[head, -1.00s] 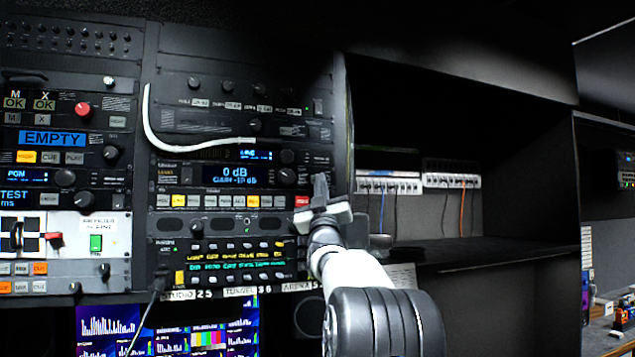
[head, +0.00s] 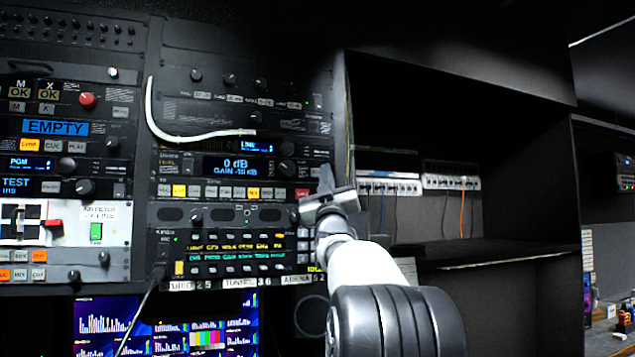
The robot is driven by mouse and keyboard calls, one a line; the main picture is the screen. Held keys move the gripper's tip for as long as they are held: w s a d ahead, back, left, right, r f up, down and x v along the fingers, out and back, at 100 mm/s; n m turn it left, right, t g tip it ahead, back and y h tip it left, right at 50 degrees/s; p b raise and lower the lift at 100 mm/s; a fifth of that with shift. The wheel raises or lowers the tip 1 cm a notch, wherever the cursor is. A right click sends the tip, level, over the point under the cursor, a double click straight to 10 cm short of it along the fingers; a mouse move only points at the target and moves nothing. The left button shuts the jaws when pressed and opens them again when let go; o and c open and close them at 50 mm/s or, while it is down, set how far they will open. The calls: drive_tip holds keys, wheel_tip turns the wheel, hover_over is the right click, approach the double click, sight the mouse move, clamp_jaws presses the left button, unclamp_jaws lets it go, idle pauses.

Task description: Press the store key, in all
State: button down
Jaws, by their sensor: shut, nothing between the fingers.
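A rack unit with a blue display reading "0 dB" (head: 237,168) stands left of the arm. Below the display runs a row of small keys (head: 225,192), mostly pale with some yellow ones. A red key (head: 302,193) ends this row on the right. The key labels are too small to read, so I cannot tell which is the store key. The gripper covers part of the rack's right edge.
A white cable (head: 150,110) curves across the rack above the display unit. Left is another rack column with an "EMPTY" display (head: 55,127). A dark open shelf (head: 455,248) stands right of the arm, with patch strips and cables at its back.

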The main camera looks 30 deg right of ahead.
drive_tip(key=shift+s+a+b, duration=0.25)
drive_tip(key=shift+s+b, duration=0.55)
drive_tip(key=shift+s, duration=0.35)
drive_tip(key=shift+a, duration=0.1)
